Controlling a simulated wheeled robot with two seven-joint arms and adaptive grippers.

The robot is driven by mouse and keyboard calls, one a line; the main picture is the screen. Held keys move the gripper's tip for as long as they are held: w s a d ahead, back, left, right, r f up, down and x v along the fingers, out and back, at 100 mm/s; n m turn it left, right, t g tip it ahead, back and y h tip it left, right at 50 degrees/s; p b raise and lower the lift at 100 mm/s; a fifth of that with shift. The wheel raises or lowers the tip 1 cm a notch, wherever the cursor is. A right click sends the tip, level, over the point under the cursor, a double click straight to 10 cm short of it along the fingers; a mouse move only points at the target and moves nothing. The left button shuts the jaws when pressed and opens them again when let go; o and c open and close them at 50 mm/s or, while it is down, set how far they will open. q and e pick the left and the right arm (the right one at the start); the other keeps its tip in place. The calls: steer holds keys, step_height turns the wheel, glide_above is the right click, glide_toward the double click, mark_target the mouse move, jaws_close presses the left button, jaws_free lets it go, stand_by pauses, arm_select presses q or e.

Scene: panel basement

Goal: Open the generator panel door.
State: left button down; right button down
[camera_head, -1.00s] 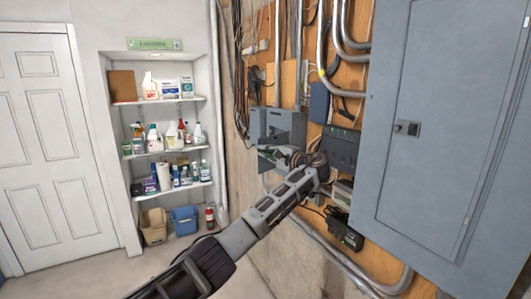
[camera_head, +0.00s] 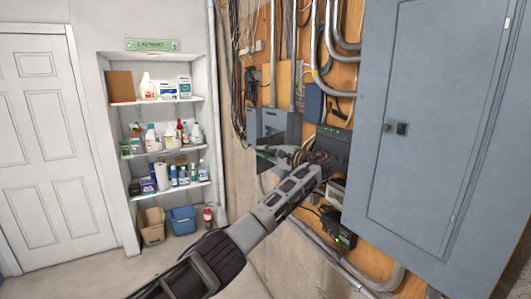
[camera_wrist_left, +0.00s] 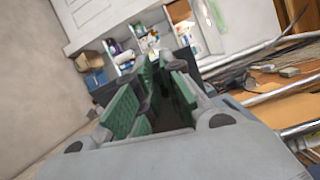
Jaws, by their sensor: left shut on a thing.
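The small grey generator panel (camera_head: 275,122) is fixed to the wooden backboard in the middle of the head view. A grey flap, which looks like its door (camera_head: 266,151), stands out at its lower edge, swung away from the box. My left gripper (camera_head: 280,155) is at this flap, just below the box, and is shut on it. In the left wrist view the green finger pads of my left gripper (camera_wrist_left: 152,82) flank a dark part that is hard to make out. My fingers and wrist hide the hold. My right gripper is not in view.
A large grey electrical panel (camera_head: 430,130) with a latch stands close on the right. Conduits (camera_head: 340,30) and cables run around the box. A black device (camera_head: 338,232) is below my arm. Stocked shelves (camera_head: 165,155) and a white door (camera_head: 45,150) are on the left, with open floor before them.

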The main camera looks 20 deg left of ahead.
arm_select(q)
steer(key=c, duration=1.5)
jaws_free()
steer(key=shift+o, duration=0.2)
steer(key=shift+r, duration=0.15)
